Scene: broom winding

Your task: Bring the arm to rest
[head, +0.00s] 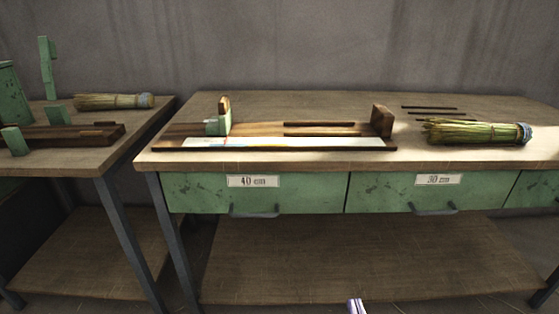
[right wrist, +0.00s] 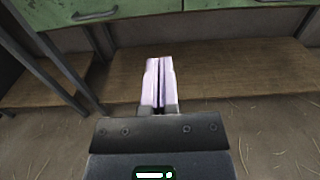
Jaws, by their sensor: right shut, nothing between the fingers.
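My right gripper (head: 356,306) shows only as pale fingertips at the bottom edge of the head view, in front of the workbench (head: 230,105) and below its drawers. In the right wrist view my right gripper (right wrist: 158,62) is shut, with its two pale fingers together and nothing between them. It points towards the bench's lower shelf (right wrist: 225,75) and touches nothing that I can see. My left gripper is not in view.
The bench carries a wooden jig (head: 270,130), a straw bundle (head: 475,132) and thin dark sticks (head: 430,107). Green drawers (head: 290,192) with handles front it. A second table (head: 90,160) stands left with another bundle (head: 115,101). The lower shelf (head: 350,260) is bare.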

